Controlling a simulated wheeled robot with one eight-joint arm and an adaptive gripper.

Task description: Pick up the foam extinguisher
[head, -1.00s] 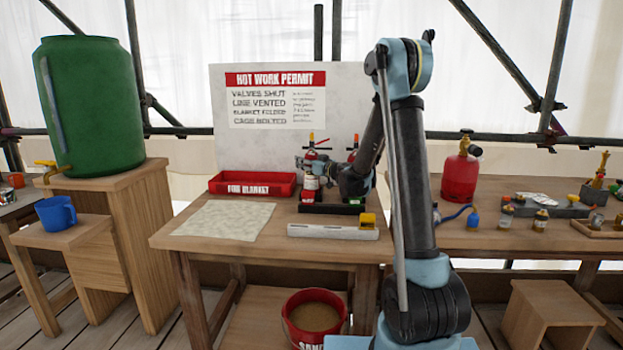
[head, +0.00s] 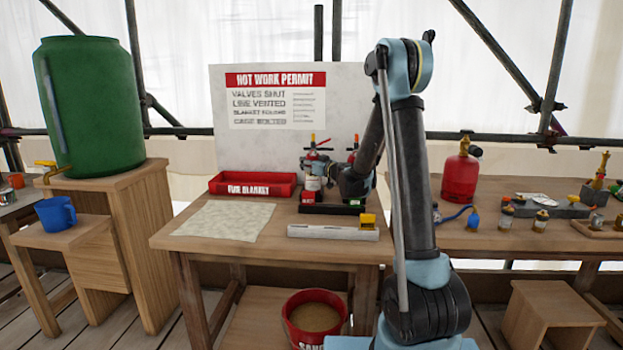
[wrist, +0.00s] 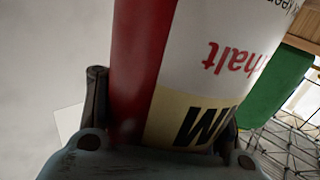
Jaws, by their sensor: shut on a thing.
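The foam extinguisher (head: 313,184) is a red cylinder with a white and cream label. It stands upright at the black stand (head: 338,209) on the middle wooden table. My gripper (head: 313,169) is shut on its body, below the valve head. In the wrist view the extinguisher (wrist: 200,70) fills the middle between my fingers, its lettering upside down.
A second red-topped extinguisher (head: 355,142) stands to the right, mostly behind my arm. The red fire blanket tray (head: 252,190) is to the left. A permit board (head: 230,140) rises behind. A pale cloth (head: 225,221) covers the table's left.

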